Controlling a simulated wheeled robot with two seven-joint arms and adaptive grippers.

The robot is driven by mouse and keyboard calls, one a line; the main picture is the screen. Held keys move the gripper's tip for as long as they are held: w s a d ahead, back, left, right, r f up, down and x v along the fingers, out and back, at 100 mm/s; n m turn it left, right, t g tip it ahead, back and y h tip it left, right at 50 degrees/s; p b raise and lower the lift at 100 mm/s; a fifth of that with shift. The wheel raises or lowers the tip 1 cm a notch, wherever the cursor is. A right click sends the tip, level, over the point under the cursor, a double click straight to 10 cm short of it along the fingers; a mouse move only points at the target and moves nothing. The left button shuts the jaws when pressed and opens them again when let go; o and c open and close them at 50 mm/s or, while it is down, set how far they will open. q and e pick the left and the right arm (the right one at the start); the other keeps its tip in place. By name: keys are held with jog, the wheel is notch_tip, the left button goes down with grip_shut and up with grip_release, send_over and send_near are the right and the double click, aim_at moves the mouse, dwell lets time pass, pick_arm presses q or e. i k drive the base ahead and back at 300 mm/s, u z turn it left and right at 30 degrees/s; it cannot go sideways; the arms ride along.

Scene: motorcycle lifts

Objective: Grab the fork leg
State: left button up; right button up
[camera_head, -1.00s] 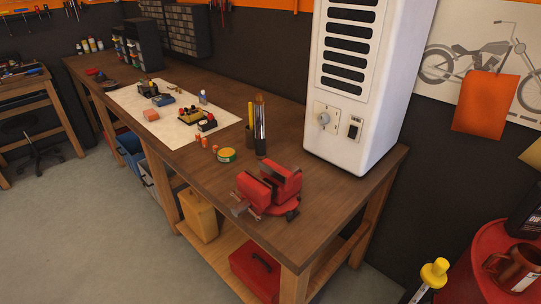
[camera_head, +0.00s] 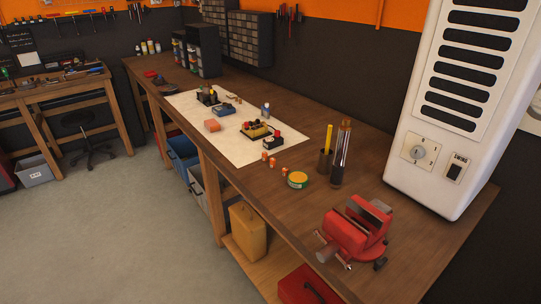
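A tall dark, shiny tube (camera_head: 341,152) stands upright on the wooden workbench (camera_head: 330,110), left of the white cabinet. It looks like the fork leg, but I cannot tell for sure. It stands close beside a short dark cup (camera_head: 325,162) with a yellow stick in it. Neither of my grippers is in view.
A red vise (camera_head: 357,232) is at the bench's front edge, nearer than the tube. A white louvred cabinet (camera_head: 440,150) stands to the right. Open floor (camera_head: 110,230) lies left.

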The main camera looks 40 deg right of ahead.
aim_at(343, 140)
jog(key=u, duration=0.25)
jog(key=i, duration=0.85)
jog(key=z, duration=0.45)
jog(key=i, duration=0.7)
jog(key=z, duration=0.7)
